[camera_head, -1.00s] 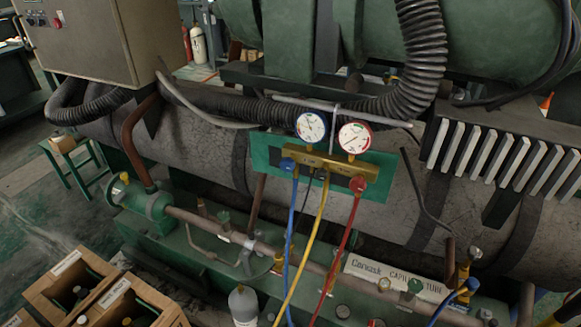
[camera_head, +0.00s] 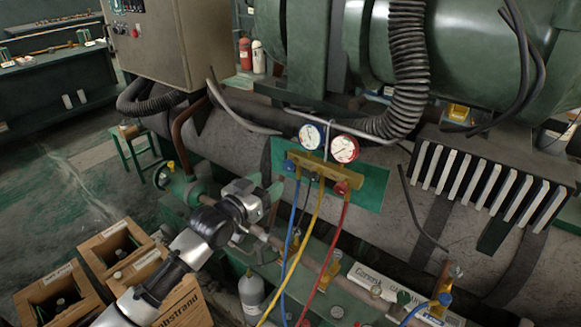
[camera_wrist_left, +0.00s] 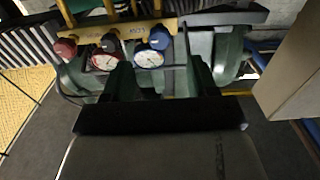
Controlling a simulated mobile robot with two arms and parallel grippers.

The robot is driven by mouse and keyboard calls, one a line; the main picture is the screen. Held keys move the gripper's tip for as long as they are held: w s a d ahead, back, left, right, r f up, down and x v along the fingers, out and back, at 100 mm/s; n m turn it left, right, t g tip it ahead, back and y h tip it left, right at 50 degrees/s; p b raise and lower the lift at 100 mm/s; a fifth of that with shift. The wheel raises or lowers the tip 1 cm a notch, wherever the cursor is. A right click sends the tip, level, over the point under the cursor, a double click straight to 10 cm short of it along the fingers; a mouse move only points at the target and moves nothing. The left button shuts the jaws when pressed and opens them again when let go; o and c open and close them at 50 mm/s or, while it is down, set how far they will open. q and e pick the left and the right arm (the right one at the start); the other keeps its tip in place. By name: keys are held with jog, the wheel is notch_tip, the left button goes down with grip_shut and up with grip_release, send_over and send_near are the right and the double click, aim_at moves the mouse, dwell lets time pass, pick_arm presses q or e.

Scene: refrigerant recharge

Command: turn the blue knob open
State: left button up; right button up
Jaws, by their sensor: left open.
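The blue knob (camera_head: 289,165) sits at the left end of the brass manifold (camera_head: 318,170), under the blue-rimmed gauge (camera_head: 312,136). The red knob (camera_head: 341,188) is at the manifold's right end under the red-rimmed gauge (camera_head: 344,149). My right gripper is not in view.
Blue, yellow (camera_head: 305,235) and red (camera_head: 329,240) hoses hang below the manifold. A copper pipe and valves run along the green base. Wooden crates (camera_head: 112,250) stand at lower left, and a grey bottle (camera_head: 251,293) stands below the gripper.

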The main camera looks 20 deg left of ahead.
aim_at(286, 169)
pick_arm(q)
jog(key=p+x, duration=0.1)
jog(key=x, duration=0.8)
jog(key=shift+w+d, duration=0.1)
jog(key=shift+w, duration=0.05)
jog(key=shift+c, duration=0.4)
jog(key=c, duration=0.9)
jog(key=shift+o, duration=0.2)
jog(key=shift+f, duration=0.1)
